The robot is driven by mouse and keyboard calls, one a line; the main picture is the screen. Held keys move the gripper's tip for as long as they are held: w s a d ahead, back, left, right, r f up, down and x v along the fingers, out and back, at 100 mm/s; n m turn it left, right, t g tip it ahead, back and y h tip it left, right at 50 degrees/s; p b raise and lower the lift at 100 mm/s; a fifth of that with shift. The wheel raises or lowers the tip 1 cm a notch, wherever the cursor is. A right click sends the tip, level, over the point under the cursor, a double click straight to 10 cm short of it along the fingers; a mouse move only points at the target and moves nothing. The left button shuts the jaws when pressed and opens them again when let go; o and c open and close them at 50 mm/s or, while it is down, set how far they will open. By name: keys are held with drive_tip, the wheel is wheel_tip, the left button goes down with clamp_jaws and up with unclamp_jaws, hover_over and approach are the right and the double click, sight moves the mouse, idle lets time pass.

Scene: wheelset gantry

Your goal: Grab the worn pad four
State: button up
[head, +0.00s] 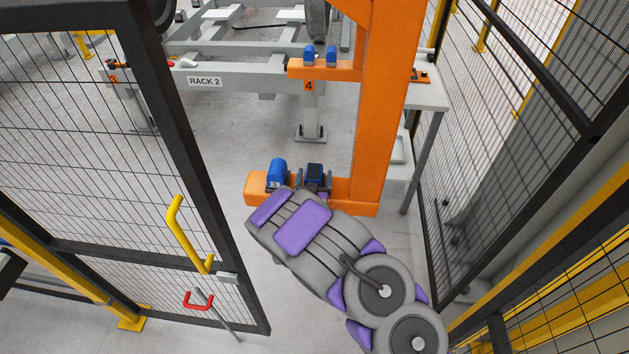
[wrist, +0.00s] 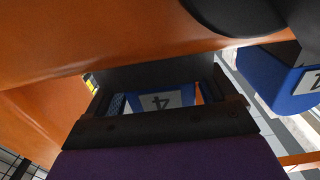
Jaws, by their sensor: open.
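Worn pad four is a blue block with a white label marked 4 (wrist: 165,101). In the wrist view it lies between the fingers of my gripper (wrist: 168,112), which are open on either side of it. Contact with the fingers cannot be made out. In the head view the dark blue top of the pad (head: 315,168) shows at the end of my arm, on the low orange beam. My gripper (head: 314,180) is around it there, and its fingers are partly hidden by the arm.
A blue block with a white label (head: 277,173) stands just left on the same orange beam (head: 262,198); it is at right in the wrist view (wrist: 275,78). The orange post (head: 378,120) rises close on the right. A mesh gate (head: 100,150) stands at left.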

drive_tip(key=shift+a, duration=0.35)
drive_tip(key=shift+w+d, duration=0.1)
drive_tip(key=shift+d, duration=0.15)
drive_tip(key=c, duration=0.8)
drive_tip(key=shift+a, duration=0.1)
drive_tip(key=c, duration=0.5)
